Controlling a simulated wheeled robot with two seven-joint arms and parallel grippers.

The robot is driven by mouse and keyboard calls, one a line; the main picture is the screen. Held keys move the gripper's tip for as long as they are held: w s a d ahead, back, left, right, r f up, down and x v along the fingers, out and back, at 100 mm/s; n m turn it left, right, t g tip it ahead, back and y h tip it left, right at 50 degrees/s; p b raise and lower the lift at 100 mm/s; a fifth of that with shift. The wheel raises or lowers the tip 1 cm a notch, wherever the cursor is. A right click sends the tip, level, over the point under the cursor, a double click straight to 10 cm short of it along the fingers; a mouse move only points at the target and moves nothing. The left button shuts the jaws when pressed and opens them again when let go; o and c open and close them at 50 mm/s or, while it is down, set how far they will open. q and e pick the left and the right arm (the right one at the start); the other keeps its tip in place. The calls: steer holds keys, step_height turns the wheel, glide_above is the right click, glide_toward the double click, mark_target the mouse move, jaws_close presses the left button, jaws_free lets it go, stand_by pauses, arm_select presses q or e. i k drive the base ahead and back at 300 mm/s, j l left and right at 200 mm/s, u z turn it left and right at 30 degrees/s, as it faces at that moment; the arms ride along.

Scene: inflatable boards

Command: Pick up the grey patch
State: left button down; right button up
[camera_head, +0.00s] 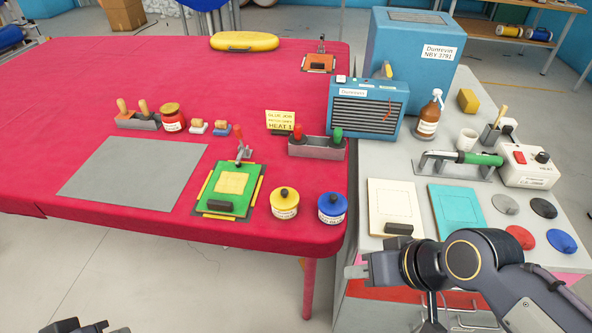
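The grey patch (505,204) is a small round grey disc. It lies on the grey side bench at the right, in a group with a black disc (543,208), a red disc (521,240) and a blue disc (562,242). My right gripper (354,268) is at the bench's near-left edge, pointing left, well to the left of the grey patch and apart from it. I see nothing held in it, but its finger opening is unclear. Only a bit of my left gripper (85,328) shows at the bottom left edge, far from the patch.
A cream board (397,200) and a teal board (458,208) lie left of the discs. A green-handled tool (470,157) on its stand and a white control box (530,164) stand behind them. A red table (60,110) with a flat grey sheet (133,172) fills the left.

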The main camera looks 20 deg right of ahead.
mark_target(505, 205)
steer(key=z, duration=2.15)
steer(key=i+u, duration=0.2)
steer(key=u, duration=0.2)
steer(key=i+u, duration=0.2)
steer(key=u, duration=0.15)
steer(key=i+u, duration=0.15)
steer(key=u, duration=0.25)
